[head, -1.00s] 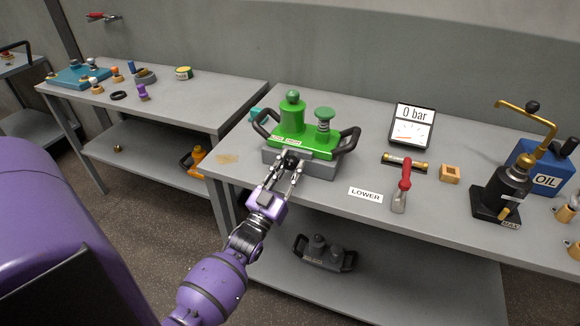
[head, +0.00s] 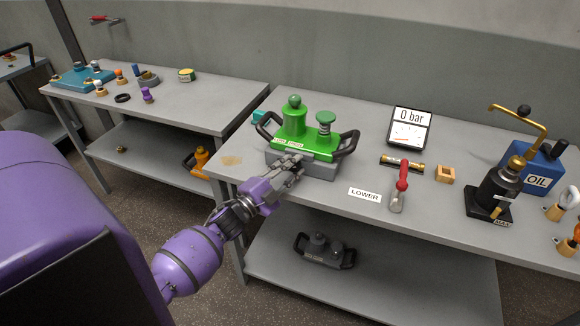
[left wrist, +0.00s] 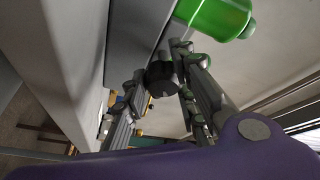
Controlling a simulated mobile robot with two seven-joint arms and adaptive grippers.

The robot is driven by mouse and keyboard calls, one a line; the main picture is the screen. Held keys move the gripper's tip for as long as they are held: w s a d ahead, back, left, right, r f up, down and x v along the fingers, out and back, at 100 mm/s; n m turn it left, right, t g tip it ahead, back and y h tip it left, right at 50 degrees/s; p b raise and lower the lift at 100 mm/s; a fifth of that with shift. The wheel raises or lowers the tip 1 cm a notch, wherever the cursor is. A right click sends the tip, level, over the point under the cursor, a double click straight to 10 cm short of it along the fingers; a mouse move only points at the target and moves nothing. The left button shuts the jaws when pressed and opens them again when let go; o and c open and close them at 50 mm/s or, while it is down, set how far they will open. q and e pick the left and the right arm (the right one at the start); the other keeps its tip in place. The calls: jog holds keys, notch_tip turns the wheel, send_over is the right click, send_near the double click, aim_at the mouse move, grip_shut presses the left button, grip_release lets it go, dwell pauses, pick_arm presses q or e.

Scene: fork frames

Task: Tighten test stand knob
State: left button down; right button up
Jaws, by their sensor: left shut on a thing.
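The green test stand (head: 305,143) with its grey base (head: 318,170) and two black side handles sits on the near bench. My left gripper (head: 291,164) is at the front face of the stand. In the left wrist view a black knob (left wrist: 161,77) is between the fingers of the left gripper (left wrist: 168,82), which is shut on it. The green body (left wrist: 222,14) shows at the top of that view. In the head view the fingers hide the knob. My right gripper is not in view.
A gauge reading 0 bar (head: 408,128) stands behind. A red-handled lever (head: 400,187) and LOWER label (head: 364,195) are to the right, beyond them a black jack (head: 494,190) and blue oil box (head: 533,168). A grey unit (head: 324,250) lies on the lower shelf.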

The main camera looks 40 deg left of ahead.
pick_arm(q)
jog(key=m+g+p, duration=0.1)
jog(key=m, duration=0.2)
jog(key=shift+s+m+p, duration=0.1)
jog(key=shift+m+p, duration=0.2)
jog(key=shift+f+m+g+p, duration=0.15)
jog(key=shift+m+g+p, duration=0.55)
jog(key=shift+m, duration=0.4)
jog(key=shift+s+f+m, duration=0.1)
jog(key=shift+f+m, duration=0.1)
jog(key=shift+m, duration=0.2)
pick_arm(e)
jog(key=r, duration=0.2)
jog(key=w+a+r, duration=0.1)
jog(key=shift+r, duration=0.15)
pick_arm(q)
jog(key=shift+s+f+g, duration=0.1)
jog(key=shift+f+g, duration=0.1)
jog(key=shift+g, duration=0.1)
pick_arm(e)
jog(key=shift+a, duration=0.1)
pick_arm(q)
jog(key=c, duration=1.5)
grip_release()
jog(key=shift+c, duration=0.2)
jog(key=shift+r, duration=0.15)
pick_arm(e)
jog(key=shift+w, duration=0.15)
